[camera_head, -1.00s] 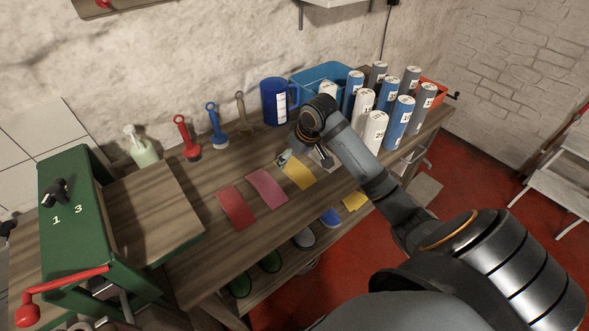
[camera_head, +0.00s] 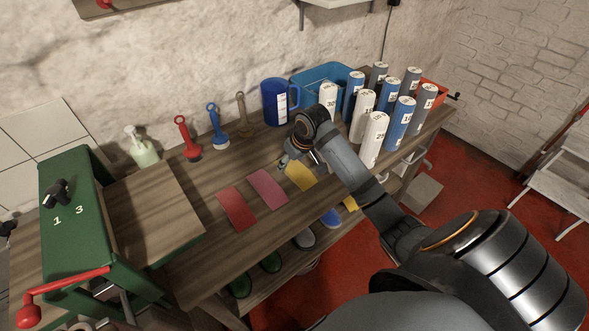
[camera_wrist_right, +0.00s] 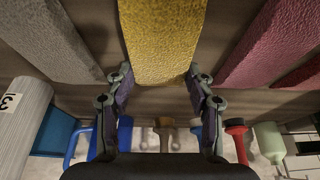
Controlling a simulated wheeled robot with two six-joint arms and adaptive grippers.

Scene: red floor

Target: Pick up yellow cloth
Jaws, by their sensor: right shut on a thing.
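The yellow cloth (camera_head: 301,178) lies on the wooden workbench (camera_head: 215,182), right of a pink cloth (camera_head: 268,189) and a red cloth (camera_head: 237,209). My right gripper (camera_head: 288,164) is down at its back end, and my wrist hides part of that area. In the right wrist view, the two fingers of my right gripper (camera_wrist_right: 160,80) are shut on either side of the yellow cloth (camera_wrist_right: 163,38), against its long edges. A grey cloth (camera_wrist_right: 55,40) lies beside it there. My left gripper is not in view.
Red (camera_head: 186,139), blue (camera_head: 216,128) and tan (camera_head: 244,112) brushes, a blue jug (camera_head: 276,102) and a spray bottle (camera_head: 141,147) line the wall. Several numbered cylinders (camera_head: 372,138) stand close right of my arm. A green-framed stand (camera_head: 70,210) is at the left. The bench front is clear.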

